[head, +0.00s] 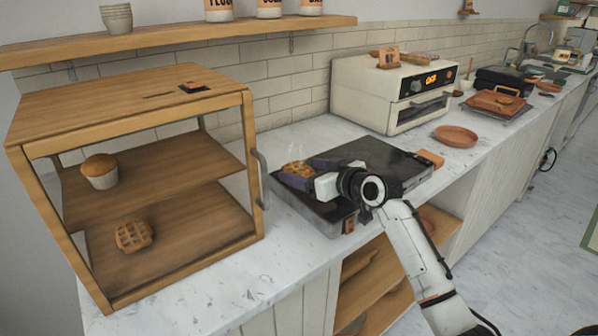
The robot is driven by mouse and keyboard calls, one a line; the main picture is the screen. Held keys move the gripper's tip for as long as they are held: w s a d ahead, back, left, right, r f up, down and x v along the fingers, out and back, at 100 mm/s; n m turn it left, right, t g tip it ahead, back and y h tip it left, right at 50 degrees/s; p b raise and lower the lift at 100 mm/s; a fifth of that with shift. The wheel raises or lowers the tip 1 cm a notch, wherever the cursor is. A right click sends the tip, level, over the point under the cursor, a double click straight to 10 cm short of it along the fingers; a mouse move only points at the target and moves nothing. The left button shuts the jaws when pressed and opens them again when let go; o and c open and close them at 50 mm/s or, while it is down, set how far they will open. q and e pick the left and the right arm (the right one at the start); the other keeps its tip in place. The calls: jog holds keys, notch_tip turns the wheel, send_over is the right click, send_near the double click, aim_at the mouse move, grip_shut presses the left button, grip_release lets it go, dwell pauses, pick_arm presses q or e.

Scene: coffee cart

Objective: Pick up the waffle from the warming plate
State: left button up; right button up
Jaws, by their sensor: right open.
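A round golden-brown waffle (297,168) lies near the left end of the dark warming plate (372,152) on the counter. My right gripper (303,173) reaches in from the right, low over the plate, with its jaws open. Its dark fingers are at the waffle and partly cover the near side. I cannot tell whether they touch it. My left gripper is not in view.
A wooden display case (250,120) stands at left, holding a muffin (100,171) and another waffle (134,236). A cream oven (385,95) stands behind the plate. A terracotta plate (456,136) lies to the right. The front counter (235,290) is clear.

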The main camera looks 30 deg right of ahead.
jog(key=c, duration=1.2)
